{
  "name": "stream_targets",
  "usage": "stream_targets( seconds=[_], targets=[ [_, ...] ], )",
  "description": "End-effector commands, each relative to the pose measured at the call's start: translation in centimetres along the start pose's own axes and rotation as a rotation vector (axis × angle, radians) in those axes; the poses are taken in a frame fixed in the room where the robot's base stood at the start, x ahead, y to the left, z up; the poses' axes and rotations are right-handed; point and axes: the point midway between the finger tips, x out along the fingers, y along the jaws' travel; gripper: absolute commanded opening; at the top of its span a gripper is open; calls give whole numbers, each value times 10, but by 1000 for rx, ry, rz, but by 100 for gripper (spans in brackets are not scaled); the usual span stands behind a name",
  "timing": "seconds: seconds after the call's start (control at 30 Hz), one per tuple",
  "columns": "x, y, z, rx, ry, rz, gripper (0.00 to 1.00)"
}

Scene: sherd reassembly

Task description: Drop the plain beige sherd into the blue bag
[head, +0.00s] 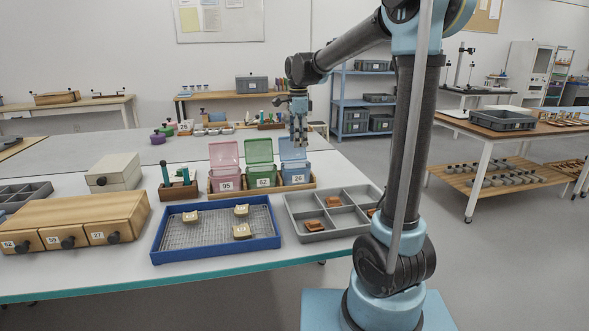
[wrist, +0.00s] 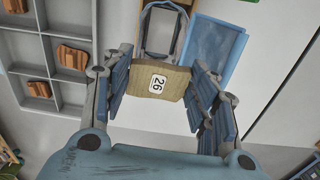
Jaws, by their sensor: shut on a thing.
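My gripper (head: 299,138) hangs above the blue bag (head: 296,175), which is marked 26 and has its lid raised. In the wrist view my gripper (wrist: 162,98) is shut on the plain beige sherd (wrist: 172,88), which carries a white label reading 26. The sherd is between the fingers and covers part of the view below it. The blue bag's raised lid (wrist: 216,50) shows just right of the sherd, and a grey-rimmed opening (wrist: 146,28) shows beyond it. The sherd is hard to make out in the head view.
Pink bag 95 (head: 225,180) and green bag 62 (head: 262,178) stand left of the blue bag in a wooden rack. A blue tray (head: 160,243) holds labelled pale sherds. A grey divided tray (head: 330,235) holds orange-brown sherds. A drawer box (head: 75,215) stands at left.

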Motion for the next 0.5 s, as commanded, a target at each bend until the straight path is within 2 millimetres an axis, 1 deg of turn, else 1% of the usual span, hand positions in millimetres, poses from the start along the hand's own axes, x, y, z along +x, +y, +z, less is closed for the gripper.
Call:
stream_targets(
  seconds=[0.03,0.2,0.5],
  targets=[
    [6,0,0,1,0,0,29],
    [19,0,-1,1,0,0,29],
    [26,0,-1,2,0,0,29]
  ],
)
